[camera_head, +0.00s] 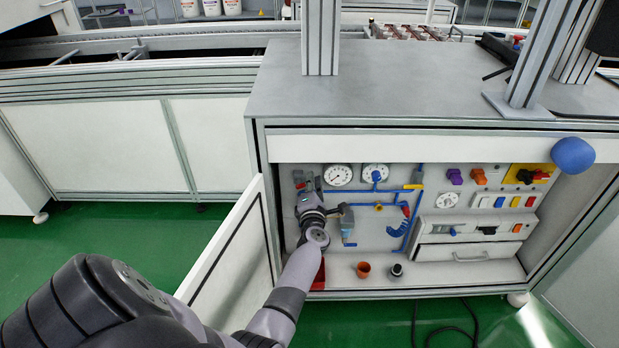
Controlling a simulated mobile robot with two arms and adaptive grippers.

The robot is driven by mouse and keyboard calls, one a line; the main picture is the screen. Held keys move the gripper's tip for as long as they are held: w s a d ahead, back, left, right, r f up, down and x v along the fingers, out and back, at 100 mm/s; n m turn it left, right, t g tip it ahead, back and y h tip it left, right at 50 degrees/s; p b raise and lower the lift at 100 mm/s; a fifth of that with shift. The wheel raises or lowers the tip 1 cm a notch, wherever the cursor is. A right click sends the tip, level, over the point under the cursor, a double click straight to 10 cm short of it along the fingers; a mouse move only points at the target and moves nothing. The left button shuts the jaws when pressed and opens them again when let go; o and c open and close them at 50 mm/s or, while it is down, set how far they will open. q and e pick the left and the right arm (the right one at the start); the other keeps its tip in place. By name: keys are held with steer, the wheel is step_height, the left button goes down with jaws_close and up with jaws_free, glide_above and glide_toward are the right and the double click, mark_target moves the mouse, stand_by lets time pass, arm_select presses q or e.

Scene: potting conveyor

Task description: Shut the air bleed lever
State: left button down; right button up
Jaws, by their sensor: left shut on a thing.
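My left gripper (309,186) reaches into the open cabinet from below and is shut on a small part at the left end of the pneumatic panel. This part appears to be the air bleed lever; the fingers mostly hide it, so its angle cannot be told. A bit of red shows beside the fingers. Blue air pipes (417,205) run over the panel to the right of the gripper, with a yellow handle (413,187) on the upper one. My right gripper is not in view.
The cabinet door (232,250) stands open left of my arm. An orange cup (363,269) and a dark cup (397,270) stand on the cabinet floor. A drawer (470,252) is shut at right.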

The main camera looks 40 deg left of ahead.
arm_select(q)
steer(key=m, duration=0.1)
steer(key=f+m, duration=0.1)
steer(key=m, duration=0.1)
steer(key=f+m, duration=0.1)
steer(key=m, duration=0.1)
steer(key=shift+w+d+p, duration=0.15)
steer(key=shift+d+p, duration=0.05)
steer(key=shift+p, duration=0.2)
steer(key=shift+m, duration=0.3)
steer(key=c, duration=1.6)
jaws_free()
steer(key=shift+f, duration=0.1)
steer(key=v, duration=0.7)
steer(key=shift+d, duration=0.15)
